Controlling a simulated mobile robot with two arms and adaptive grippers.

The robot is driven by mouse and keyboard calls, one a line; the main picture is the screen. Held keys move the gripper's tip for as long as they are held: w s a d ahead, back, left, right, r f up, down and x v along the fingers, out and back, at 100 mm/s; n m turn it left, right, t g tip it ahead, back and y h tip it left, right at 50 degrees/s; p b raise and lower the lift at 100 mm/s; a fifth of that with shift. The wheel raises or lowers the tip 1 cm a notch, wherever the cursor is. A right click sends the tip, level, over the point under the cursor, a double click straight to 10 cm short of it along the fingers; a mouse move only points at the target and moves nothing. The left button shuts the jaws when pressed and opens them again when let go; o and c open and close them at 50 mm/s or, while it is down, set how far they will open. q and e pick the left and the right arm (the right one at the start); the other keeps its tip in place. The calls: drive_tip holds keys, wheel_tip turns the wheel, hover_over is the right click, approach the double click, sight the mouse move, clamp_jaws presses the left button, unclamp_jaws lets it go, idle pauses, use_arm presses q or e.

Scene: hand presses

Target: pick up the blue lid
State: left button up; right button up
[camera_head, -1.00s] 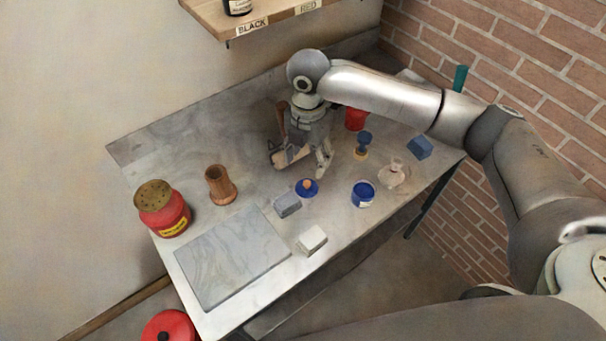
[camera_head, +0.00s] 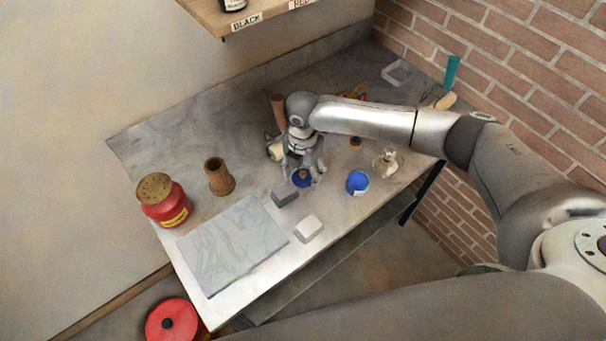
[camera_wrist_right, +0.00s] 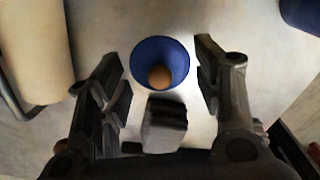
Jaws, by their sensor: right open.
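The blue lid (camera_head: 301,181) is a small round lid with a brown wooden knob. It lies on the stone-grey table beside a grey block (camera_head: 284,194). In the right wrist view the lid (camera_wrist_right: 161,60) lies just beyond and between the two open fingers, with its knob toward me. My right gripper (camera_head: 304,172) is open, pointing down over the lid and partly covering it. The fingers of my right gripper (camera_wrist_right: 160,88) also show in the wrist view with nothing clamped between them. Whether they touch the lid cannot be told. My left gripper is not in view.
A blue jar (camera_head: 357,183) and a glass vessel (camera_head: 385,164) stand right of the lid. A white block (camera_head: 308,228) and a marbled slab (camera_head: 234,245) lie nearer the front. A wooden vase (camera_head: 219,177) and a red jar (camera_head: 164,201) stand at left.

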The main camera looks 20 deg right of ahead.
drive_tip(key=shift+c, duration=0.7)
drive_tip(key=c, duration=0.5)
drive_tip(key=shift+s, duration=0.1)
drive_tip(key=c, duration=0.6)
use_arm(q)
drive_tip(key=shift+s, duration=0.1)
use_arm(e)
drive_tip(key=shift+c, duration=0.2)
